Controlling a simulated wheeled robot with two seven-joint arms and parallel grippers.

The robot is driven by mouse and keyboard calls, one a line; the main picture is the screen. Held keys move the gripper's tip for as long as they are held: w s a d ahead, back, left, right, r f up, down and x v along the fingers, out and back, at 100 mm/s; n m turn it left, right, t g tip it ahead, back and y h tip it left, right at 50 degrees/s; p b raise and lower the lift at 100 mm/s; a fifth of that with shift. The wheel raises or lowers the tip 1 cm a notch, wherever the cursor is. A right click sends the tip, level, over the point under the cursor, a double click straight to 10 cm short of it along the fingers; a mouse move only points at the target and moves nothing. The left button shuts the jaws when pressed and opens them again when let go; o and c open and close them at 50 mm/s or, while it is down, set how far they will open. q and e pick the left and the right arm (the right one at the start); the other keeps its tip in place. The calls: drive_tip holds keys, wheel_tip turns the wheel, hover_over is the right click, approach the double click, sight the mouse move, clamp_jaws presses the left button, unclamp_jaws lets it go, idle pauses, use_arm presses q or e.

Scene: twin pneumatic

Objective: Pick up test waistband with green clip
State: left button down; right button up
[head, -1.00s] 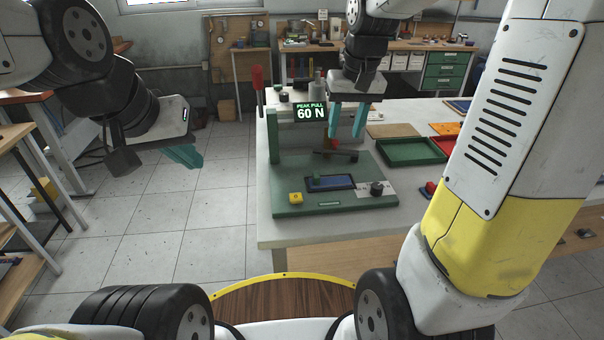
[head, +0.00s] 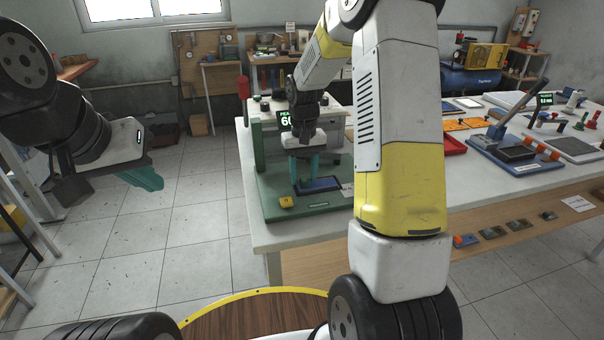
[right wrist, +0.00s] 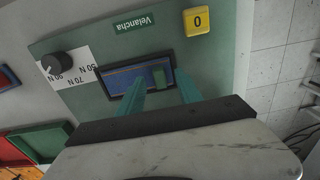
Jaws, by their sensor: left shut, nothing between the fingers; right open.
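The dark blue test waistband (right wrist: 128,80) lies flat in a dark recess on the green tester base. Its green clip (right wrist: 159,77) is at the right end in the right wrist view. In the head view the waistband (head: 322,184) shows just in front of my right gripper (head: 304,183). My right gripper is open, fingers pointing down. In the right wrist view its teal fingers (right wrist: 161,79) appear on either side of the clip; whether they touch it I cannot tell. My left gripper (head: 146,179) is shut and empty over the floor, left of the table.
The tester's green base (head: 275,205) carries a yellow button (head: 287,202), a black knob (right wrist: 63,65) and an upright green post (head: 258,147). A peak-pull display (head: 285,118) is partly hidden by my right arm. Red and green trays (right wrist: 12,146) stand beside it. A blue press (head: 510,152) is further right.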

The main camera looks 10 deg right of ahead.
drive_tip(key=shift+f, duration=0.55)
clamp_jaws()
